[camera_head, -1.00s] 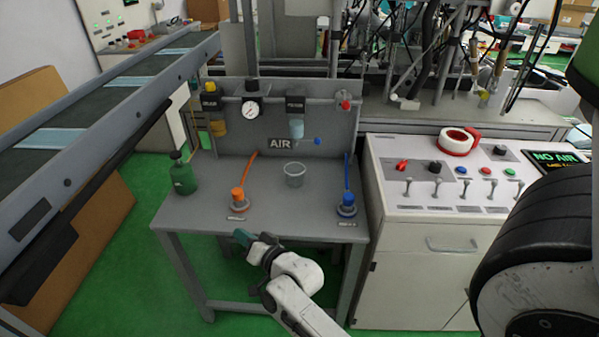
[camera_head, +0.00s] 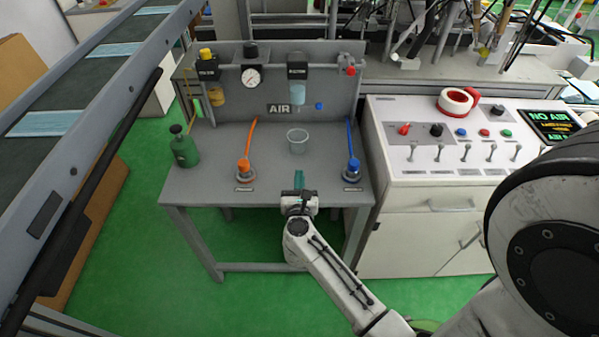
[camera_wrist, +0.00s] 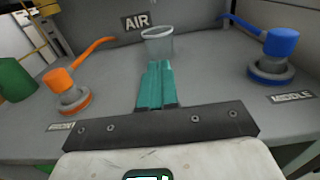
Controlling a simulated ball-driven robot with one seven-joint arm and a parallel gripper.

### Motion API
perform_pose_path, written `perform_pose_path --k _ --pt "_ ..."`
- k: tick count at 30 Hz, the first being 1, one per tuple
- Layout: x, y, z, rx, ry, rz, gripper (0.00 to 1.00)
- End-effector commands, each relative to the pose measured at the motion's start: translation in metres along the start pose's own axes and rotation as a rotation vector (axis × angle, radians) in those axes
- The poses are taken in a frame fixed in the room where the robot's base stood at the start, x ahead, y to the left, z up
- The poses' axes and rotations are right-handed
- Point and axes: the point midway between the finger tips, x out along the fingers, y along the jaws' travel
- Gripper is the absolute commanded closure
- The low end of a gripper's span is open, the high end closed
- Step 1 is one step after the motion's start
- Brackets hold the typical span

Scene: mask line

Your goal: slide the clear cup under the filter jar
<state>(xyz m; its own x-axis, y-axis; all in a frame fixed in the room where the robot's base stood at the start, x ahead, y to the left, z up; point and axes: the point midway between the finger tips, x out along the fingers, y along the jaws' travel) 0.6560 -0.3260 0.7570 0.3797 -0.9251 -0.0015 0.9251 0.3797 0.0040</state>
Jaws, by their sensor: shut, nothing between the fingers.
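The clear cup (camera_head: 297,141) stands upright on the grey bench, in the middle and toward the back panel. It also shows in the wrist view (camera_wrist: 158,42), straight ahead of my fingertips and apart from them. The filter jar (camera_head: 298,93) hangs on the back panel under a grey filter head, behind and above the cup. My gripper (camera_head: 299,181) is at the bench's front edge, pointing at the cup. Its teal fingers (camera_wrist: 155,85) are together and empty. The filter jar is out of the wrist view.
A green bottle (camera_head: 184,148) is at the bench's left. A second, yellowish jar (camera_head: 216,95) hangs at left. The bench top between gripper and cup is clear.

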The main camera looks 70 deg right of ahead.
Motion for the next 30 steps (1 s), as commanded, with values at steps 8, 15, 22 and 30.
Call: perform_pose_path --k 8,15,22,30 --pt "0.057 0.000 0.002 -0.002 -0.003 0.000 1.00" --pt "0.097 0.001 0.002 -0.004 -0.002 0.002 1.00" --pt "0.114 0.001 0.001 -0.005 -0.001 0.002 1.00" --pt "0.116 0.001 0.001 -0.005 -0.001 0.003 1.00"
